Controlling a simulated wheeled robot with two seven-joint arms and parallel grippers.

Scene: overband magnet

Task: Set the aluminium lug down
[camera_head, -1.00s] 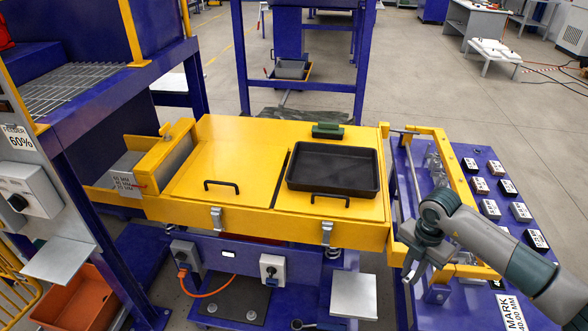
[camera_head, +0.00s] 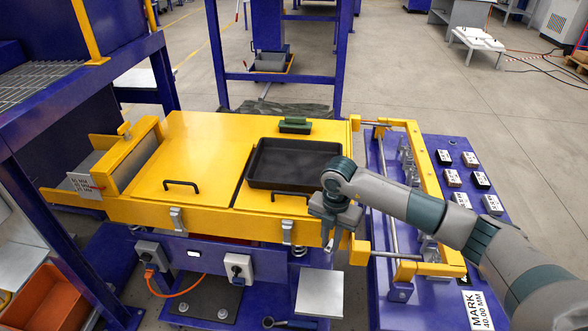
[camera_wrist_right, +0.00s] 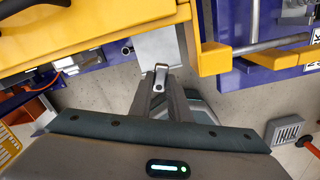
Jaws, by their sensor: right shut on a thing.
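My right gripper (camera_head: 329,243) hangs fingers-down at the front right of the yellow machine. In the wrist view its fingers (camera_wrist_right: 163,92) are shut on a small silvery piece, the aluminium lug (camera_wrist_right: 160,76). The lug is held in the air, and in the wrist view a pale grey plate (camera_wrist_right: 158,46) lies beyond it. In the head view this plate (camera_head: 320,293) juts from the blue frame below the gripper. The lug is too small to make out clearly in the head view. My left gripper is not in view.
A black tray (camera_head: 295,181) rests on the yellow cover (camera_head: 200,150), beside a dark green block (camera_head: 295,125). A yellow frame with rods (camera_head: 436,190) stands right of the machine on a blue table (camera_head: 440,300), with several labelled blocks (camera_head: 453,178). The grey plate looks bare.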

